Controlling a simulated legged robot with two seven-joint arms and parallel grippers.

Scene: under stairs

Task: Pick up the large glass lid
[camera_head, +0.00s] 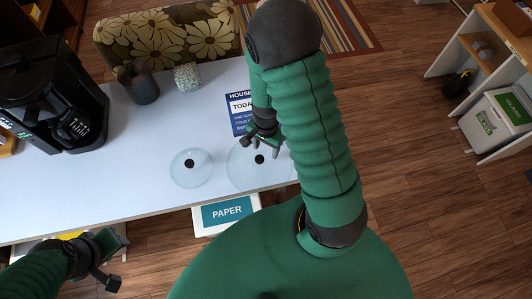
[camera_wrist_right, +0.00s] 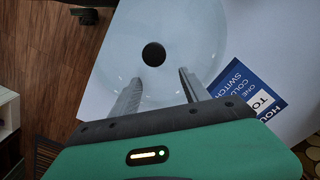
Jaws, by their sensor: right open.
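The large glass lid (camera_head: 243,172), clear and round with a black knob, lies on the white table near its front edge. A smaller glass lid (camera_head: 205,172) with a black knob lies to its left. My right gripper (camera_head: 266,140) is over the far part of the large lid, just behind the knob. In the right wrist view, the gripper (camera_wrist_right: 160,88) is open, its fingers apart and nothing between them. The large lid (camera_wrist_right: 195,40) fills the space ahead, its knob just beyond the fingertips. My left gripper (camera_head: 113,264) is low at the left, off the table's front edge.
A blue and white sign (camera_head: 240,108) lies beside the large lid. A coffee maker (camera_head: 50,105), a dark cup (camera_head: 139,84) and a speckled block (camera_head: 187,77) stand further left on the table (camera_head: 130,180). A PAPER bin (camera_head: 226,214) sits below the front edge.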

